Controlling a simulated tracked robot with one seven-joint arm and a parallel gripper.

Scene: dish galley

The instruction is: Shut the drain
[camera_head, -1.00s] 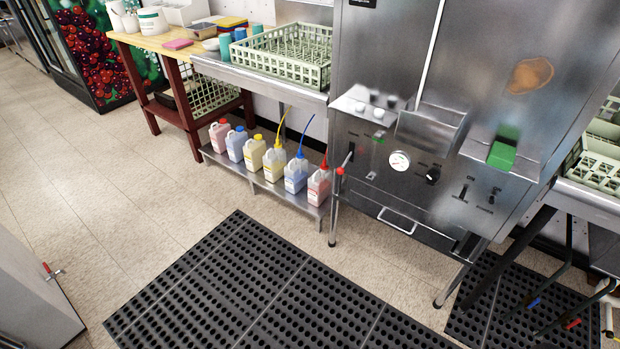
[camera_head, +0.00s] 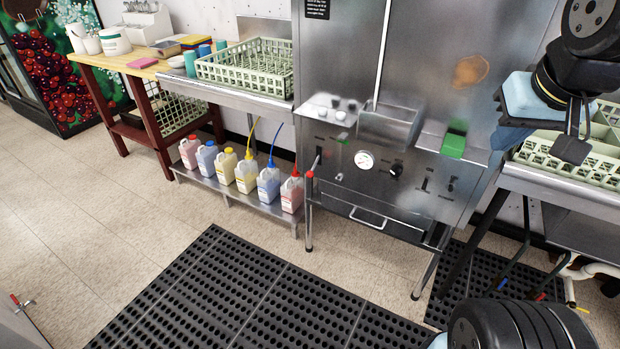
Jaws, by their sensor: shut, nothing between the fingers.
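The steel dishwashing machine (camera_head: 400,120) stands in the middle of the view. A short lever with a red ball end (camera_head: 310,174) sticks out at the lower left of its front and points down and toward me. I cannot read a label that marks it as the drain. A drawer with a bar handle (camera_head: 368,218) is low on the machine's front and looks closed. My gripper (camera_head: 572,148) is at the upper right, shut and empty, in front of the right-hand rack and well apart from the lever.
Several jugs (camera_head: 246,172) stand on a low shelf left of the machine. A green rack (camera_head: 245,75) sits on the left counter, another (camera_head: 570,155) on the right counter. Pipes and blue and red handles are under the right counter. A black mat (camera_head: 235,290) covers the floor in front.

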